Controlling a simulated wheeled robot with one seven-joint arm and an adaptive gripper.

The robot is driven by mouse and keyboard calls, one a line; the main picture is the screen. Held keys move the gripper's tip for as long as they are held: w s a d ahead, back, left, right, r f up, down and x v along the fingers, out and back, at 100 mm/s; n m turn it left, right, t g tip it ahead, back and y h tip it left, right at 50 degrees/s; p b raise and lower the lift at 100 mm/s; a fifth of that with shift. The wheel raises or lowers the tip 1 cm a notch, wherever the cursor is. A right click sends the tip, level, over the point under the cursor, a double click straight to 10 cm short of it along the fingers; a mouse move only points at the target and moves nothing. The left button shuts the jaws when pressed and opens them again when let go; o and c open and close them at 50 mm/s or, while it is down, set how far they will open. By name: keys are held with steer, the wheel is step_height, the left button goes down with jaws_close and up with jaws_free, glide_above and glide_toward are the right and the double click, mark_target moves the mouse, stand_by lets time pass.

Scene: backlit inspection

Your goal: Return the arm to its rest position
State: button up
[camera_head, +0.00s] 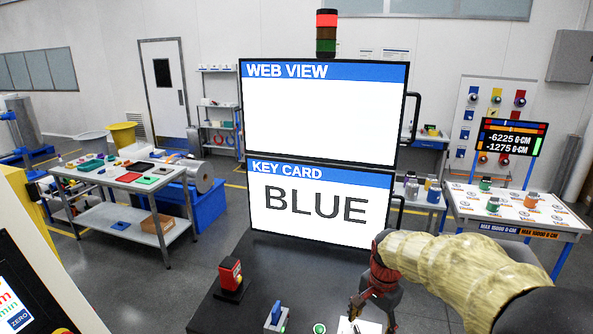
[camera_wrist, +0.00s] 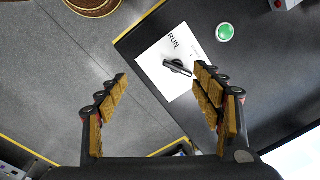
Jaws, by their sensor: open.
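My gripper (camera_wrist: 163,105) is open, its two padded fingers wide apart with nothing between them in the wrist view. In the head view my gripper (camera_head: 372,305) hangs over the dark console (camera_head: 262,262) at the lower right. Below it is a white plate marked RUN (camera_wrist: 165,55) with a dark rotary switch (camera_wrist: 178,67) on it. The fingers look apart from the switch. A green button (camera_wrist: 224,33) sits beside the plate. My arm comes in from the lower right, sleeved in tan.
A key card screen (camera_head: 320,207) reading BLUE stands behind the console, under a blank web view screen (camera_head: 322,115). A red switch box (camera_head: 230,274) and a blue lever (camera_head: 276,315) stand on the console. Tables stand left (camera_head: 122,184) and right (camera_head: 465,208).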

steer(key=s+a+f+n+t+b, duration=0.1)
steer(key=s+n+t+b, duration=0.3)
steer(key=s, duration=2.1)
steer(key=f+n+b, duration=0.1)
steer(key=n+b, duration=0.5)
steer(key=b, duration=0.5)
steer(key=shift+s+f+t+b, duration=0.15)
steer(key=shift+f+t+b, duration=0.05)
steer(key=shift+t+b, duration=0.15)
